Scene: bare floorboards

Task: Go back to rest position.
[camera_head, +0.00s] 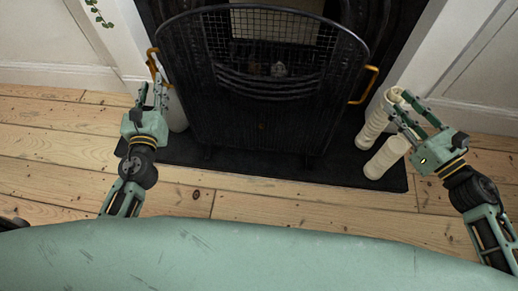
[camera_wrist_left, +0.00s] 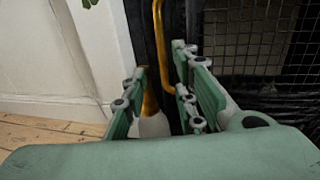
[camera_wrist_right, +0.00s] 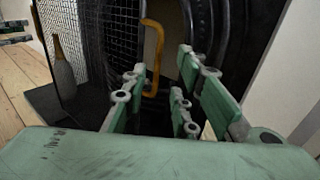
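My left gripper (camera_head: 152,92) is at the left of the fireplace, in front of the screen's left brass handle. Its fingers stand apart with nothing between them touching; they also show apart in the left wrist view (camera_wrist_left: 160,65). My right gripper (camera_head: 400,105) is at the right, beside the cream ribbed objects. Its fingers are apart and look empty, also in the right wrist view (camera_wrist_right: 157,68).
A black fire screen (camera_head: 262,127) with a left brass handle (camera_head: 152,64) and a right brass handle (camera_head: 371,86) stands on a dark hearth (camera_head: 290,170). Cream ribbed objects (camera_head: 386,158) stand at its right. A gold-necked pale vase (camera_wrist_right: 63,72) stands at its left. Bare floorboards (camera_head: 270,209) lie in front.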

